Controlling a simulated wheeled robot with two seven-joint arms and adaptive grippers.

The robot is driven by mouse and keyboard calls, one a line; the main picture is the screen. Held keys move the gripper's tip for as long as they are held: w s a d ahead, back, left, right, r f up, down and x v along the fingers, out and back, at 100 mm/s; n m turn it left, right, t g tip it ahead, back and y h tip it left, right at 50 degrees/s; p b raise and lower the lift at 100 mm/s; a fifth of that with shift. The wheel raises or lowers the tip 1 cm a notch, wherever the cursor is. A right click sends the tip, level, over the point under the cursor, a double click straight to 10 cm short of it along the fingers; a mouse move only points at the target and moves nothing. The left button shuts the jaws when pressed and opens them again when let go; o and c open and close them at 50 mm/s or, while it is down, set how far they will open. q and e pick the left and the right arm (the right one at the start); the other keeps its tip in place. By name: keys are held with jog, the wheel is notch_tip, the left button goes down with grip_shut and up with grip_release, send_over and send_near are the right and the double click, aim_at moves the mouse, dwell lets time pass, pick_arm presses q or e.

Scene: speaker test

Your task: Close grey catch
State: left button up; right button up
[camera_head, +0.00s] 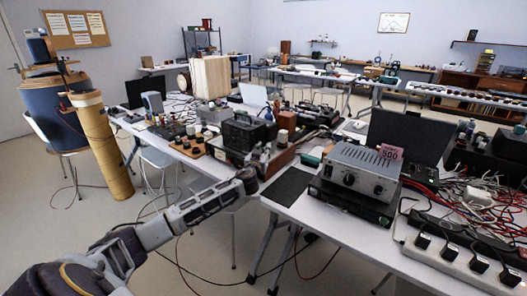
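My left arm comes in from the lower left and reaches the front edge of the middle table. My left gripper (263,158) is at its end, in front of a black device with a wooden side. The gripper is small and dark against the equipment, so I cannot tell whether its fingers are open or touch anything. I cannot make out a grey catch for sure; it may be hidden by the gripper or too small to tell. My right gripper is not in view.
A grey metal power unit (357,171) with knobs stands on the right table, beside a dark flat pad (286,187). Tangled red and white cables and a power strip (463,262) lie at the right. A tall tan cylinder (104,150) stands on the floor at left.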

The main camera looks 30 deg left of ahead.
pick_arm(q)
grip_shut()
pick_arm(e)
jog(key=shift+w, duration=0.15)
